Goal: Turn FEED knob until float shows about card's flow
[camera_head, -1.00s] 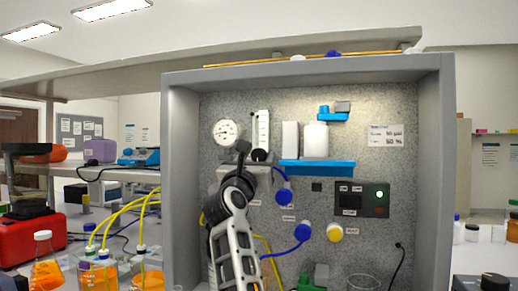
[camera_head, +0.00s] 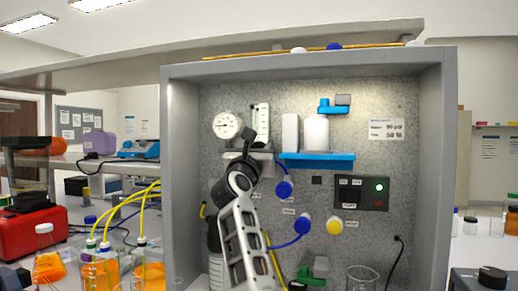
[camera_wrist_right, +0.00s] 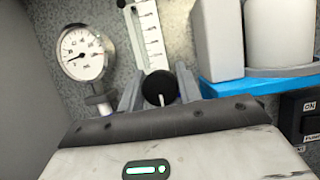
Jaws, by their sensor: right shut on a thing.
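The black round FEED knob (camera_wrist_right: 159,88), with a white mark pointing down, sits at the foot of the white-scaled flow meter (camera_wrist_right: 149,35). My right gripper (camera_wrist_right: 158,92) is shut on the knob, one finger on each side. In the head view my right gripper (camera_head: 249,143) hides the knob, below the flow meter (camera_head: 262,122). The float is too small to make out surely, so its reading is unclear. The white card (camera_head: 386,130) hangs at the panel's upper right; its print is too small to read surely. My left gripper is not in view.
A round gauge (camera_head: 227,125) is left of the flow meter. A blue shelf (camera_head: 318,161) with white containers is close on the right. A control box (camera_head: 361,194) with a green light, blue knobs (camera_head: 303,224) and a yellow knob (camera_head: 335,227) are lower. Grey side walls enclose the panel.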

